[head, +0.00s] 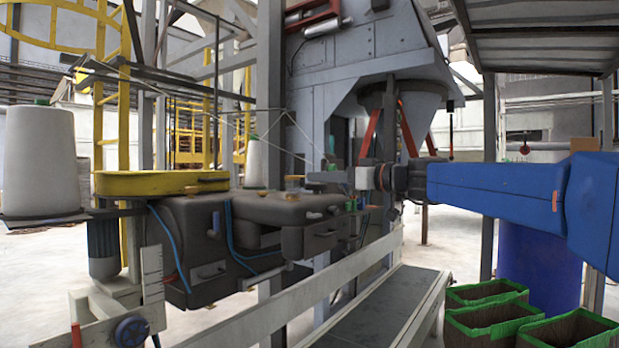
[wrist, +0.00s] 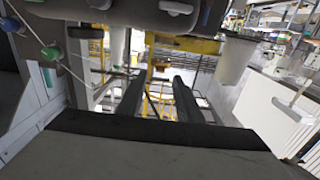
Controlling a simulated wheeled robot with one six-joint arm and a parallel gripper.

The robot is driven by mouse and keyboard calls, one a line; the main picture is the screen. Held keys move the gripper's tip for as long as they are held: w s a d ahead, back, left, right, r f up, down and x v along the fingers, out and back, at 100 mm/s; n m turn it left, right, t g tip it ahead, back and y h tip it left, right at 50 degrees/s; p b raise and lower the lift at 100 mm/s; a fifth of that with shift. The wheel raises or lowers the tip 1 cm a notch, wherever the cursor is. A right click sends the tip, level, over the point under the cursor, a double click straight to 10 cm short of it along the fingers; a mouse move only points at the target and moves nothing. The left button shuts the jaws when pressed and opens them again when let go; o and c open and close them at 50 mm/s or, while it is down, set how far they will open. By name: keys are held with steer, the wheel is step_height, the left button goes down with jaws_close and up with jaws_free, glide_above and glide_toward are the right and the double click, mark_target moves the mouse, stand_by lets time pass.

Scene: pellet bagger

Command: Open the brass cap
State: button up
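A brass-coloured round cap (head: 294,182) sits on top of the dark sewing-machine-like housing (head: 290,208) in the head view, left of my gripper. It is small, and a second brass-toned piece (head: 192,189) shows on the yellow cover, so I cannot tell for certain which is the brass cap. My gripper (head: 318,177) reaches in from the right at about the height of the cap and looks apart from it. In the wrist view my gripper's two dark fingers (wrist: 157,97) stand apart with nothing held between them. I cannot make out the cap clearly there.
A yellow cover (head: 150,183) and a white thread cone (head: 40,160) stand at the left. A grey hopper (head: 350,60) rises behind my gripper. A conveyor (head: 385,308) runs below, with green-rimmed bins (head: 485,292) at right. Green knobs (wrist: 50,53) show at the wrist view's left.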

steer(key=shift+x, duration=2.45)
steer(key=shift+c, duration=0.6)
jaws_close()
